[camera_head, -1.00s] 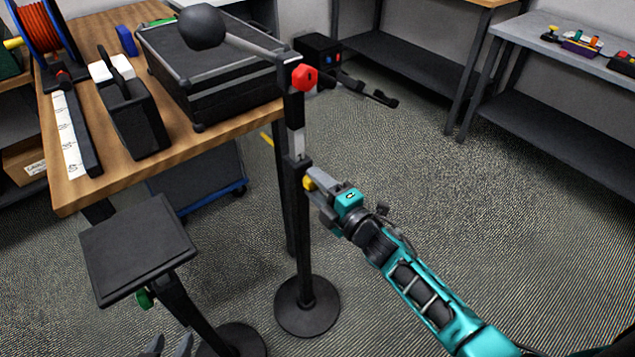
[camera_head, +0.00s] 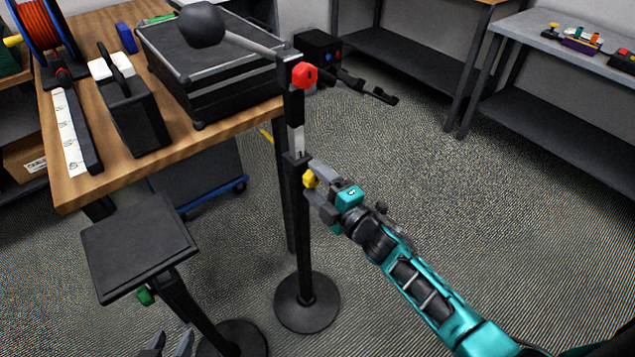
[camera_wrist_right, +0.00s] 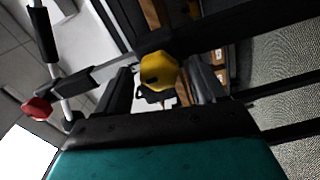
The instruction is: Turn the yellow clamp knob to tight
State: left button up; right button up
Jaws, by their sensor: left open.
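The yellow clamp knob (camera_head: 309,179) sits on the side of a black upright stand (camera_head: 303,235), partway up its post. In the right wrist view the knob (camera_wrist_right: 159,72) shows between and just beyond the two finger tips, with a dark slot mark on its face. My right gripper (camera_head: 321,187) is at the knob from the right, its fingers apart, one on each side of it. A gap shows between knob and fingers, though contact at the tips is hard to tell. My left gripper (camera_head: 171,341) is open and empty at the bottom edge, away from the stand.
A red knob (camera_head: 304,76) and a boom with a dark ball (camera_head: 201,26) top the stand. A wooden table (camera_head: 110,176) with black cases stands behind left. A black plate (camera_head: 138,246) on its own stand is at lower left. The floor to the right is clear.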

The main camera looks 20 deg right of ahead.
pick_arm(q)
jog(key=shift+r, duration=0.15)
pick_arm(e)
jog(key=shift+s, duration=0.1)
jog(key=shift+s+d, duration=0.15)
jog(key=shift+s, duration=0.1)
pick_arm(q)
jog(key=shift+a+p, duration=0.15)
jog(key=shift+p, duration=0.3)
pick_arm(e)
jog(key=v, duration=1.2)
pick_arm(q)
jog(key=shift+r, duration=0.1)
jog(key=r+p, duration=0.1)
jog(key=p, duration=0.1)
jog(key=a+r+p, duration=0.1)
jog(key=shift+s+r+y+p, duration=0.2)
jog(key=shift+s+y+p, duration=0.1)
jog(key=shift+s+p, duration=0.1)
pick_arm(e)
jog(key=s+a+f+m+g+h, duration=0.1)
jog(key=s+f+m+g+h, duration=0.1)
jog(key=s+m, duration=0.3)
jog(key=s+a+f+m+g+h, duration=0.2)
jog(key=s+m+g, duration=0.2)
jog(key=m, duration=0.8)
jog(key=shift+s, duration=0.45)
